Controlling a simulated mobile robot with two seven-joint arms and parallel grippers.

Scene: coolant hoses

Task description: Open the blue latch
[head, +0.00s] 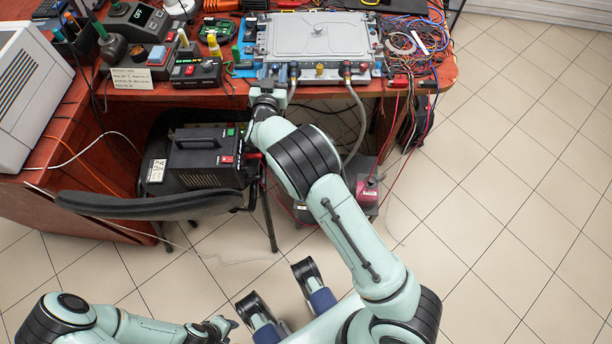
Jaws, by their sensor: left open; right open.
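A grey unit with a flat lid (318,36) lies on the red desk, with coloured fittings along its front edge. A small blue part (293,65), which looks like the blue latch, is at the left of that edge. It is too small to tell its position. My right gripper (277,76) is open at this front edge, close beside the blue part. I cannot tell whether they touch. My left gripper (226,323) is open and empty, low over the floor at the bottom of the view, far from the unit.
A yellow knob (319,69) and a red fitting (345,66) with a hanging hose (358,115) are right of the blue part. Tangled cables (405,40) lie at the desk's right. A chair (150,206) with a black box (205,155) stands below. The tiled floor is clear at right.

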